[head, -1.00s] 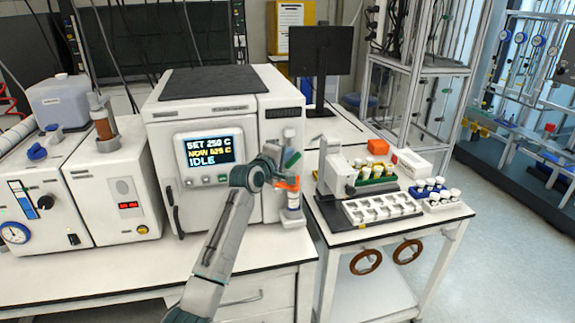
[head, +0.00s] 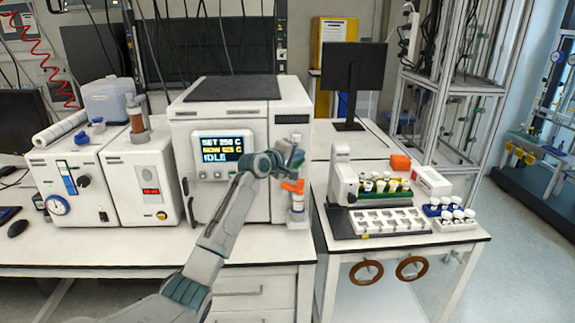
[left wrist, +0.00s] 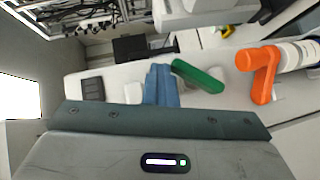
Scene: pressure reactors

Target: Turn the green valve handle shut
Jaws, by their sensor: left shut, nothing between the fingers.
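The green valve handle (head: 297,157) is a small lever at the right front of the white oven-like machine (head: 234,119), above an orange lever (head: 293,187). In the left wrist view the green handle (left wrist: 197,76) lies slanted, with the orange lever (left wrist: 262,72) to its right. My left gripper (head: 286,160) is beside the green handle, on its left in the head view. Its blue fingers (left wrist: 162,86) are shut with nothing between them, close to the handle's left end; I cannot tell whether they touch it. My right gripper is not in view.
The machine's display (head: 216,147) reads IDLE. A white cylinder (head: 297,203) stands below the orange lever. To the right, a cart (head: 385,247) carries a white tray (head: 388,221) and several capped vials (head: 386,183). White instruments (head: 144,180) stand at the left.

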